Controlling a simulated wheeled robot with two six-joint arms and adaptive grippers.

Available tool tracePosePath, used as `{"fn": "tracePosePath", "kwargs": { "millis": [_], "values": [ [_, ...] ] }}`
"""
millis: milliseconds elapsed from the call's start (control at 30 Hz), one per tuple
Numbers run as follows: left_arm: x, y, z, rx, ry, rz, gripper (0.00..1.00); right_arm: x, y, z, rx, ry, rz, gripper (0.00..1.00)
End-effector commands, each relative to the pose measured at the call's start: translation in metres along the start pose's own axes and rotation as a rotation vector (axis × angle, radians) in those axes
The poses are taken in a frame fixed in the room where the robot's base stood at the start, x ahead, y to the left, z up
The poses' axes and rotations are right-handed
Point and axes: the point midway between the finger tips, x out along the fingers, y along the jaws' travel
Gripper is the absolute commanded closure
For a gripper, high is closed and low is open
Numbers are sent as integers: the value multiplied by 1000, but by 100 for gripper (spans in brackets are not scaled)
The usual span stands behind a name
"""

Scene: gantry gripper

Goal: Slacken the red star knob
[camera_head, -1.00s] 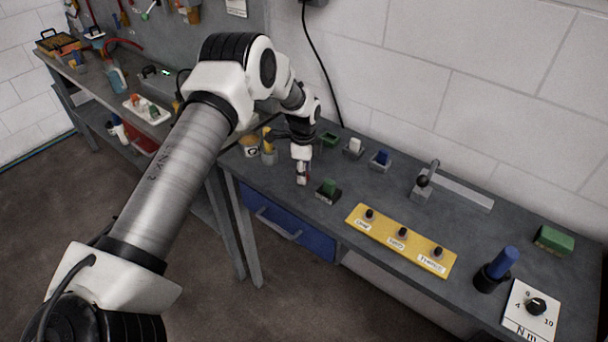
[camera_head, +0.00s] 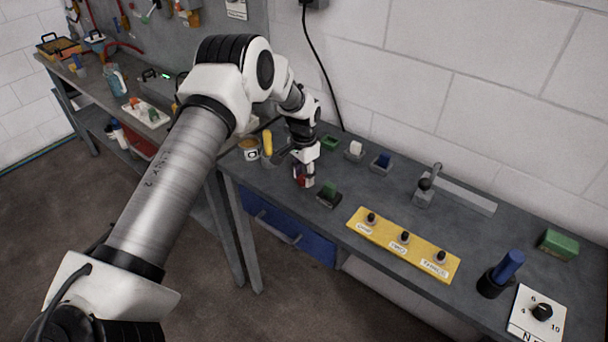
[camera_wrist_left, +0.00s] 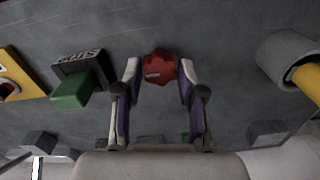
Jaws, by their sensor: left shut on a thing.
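The red star knob (camera_wrist_left: 159,67) sits between the two fingertips of my left gripper (camera_wrist_left: 159,80) in the left wrist view. The fingers are shut on it from both sides, and its lobed red top shows between them. In the head view my left gripper (camera_head: 304,178) points down at the bench near its front edge, and a little red (camera_head: 297,172) shows at its fingers. Most of the knob is hidden there. My right gripper is not in view.
A small dark holder with a green block (camera_head: 329,194) stands close to the gripper's right. A yellow plate (camera_head: 425,257) with three black knobs lies farther right. A yellow item (camera_head: 267,143) stands left of the gripper. Small trays (camera_head: 380,163) stand behind.

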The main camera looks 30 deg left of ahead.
Motion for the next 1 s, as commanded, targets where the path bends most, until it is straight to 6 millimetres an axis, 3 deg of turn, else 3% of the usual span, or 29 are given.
{"fn": "tracePosePath", "kwargs": {
  "millis": [1000],
  "values": [
    [3, 1, 4, -961, -12, 0, 95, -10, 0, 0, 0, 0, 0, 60]
  ]
}}
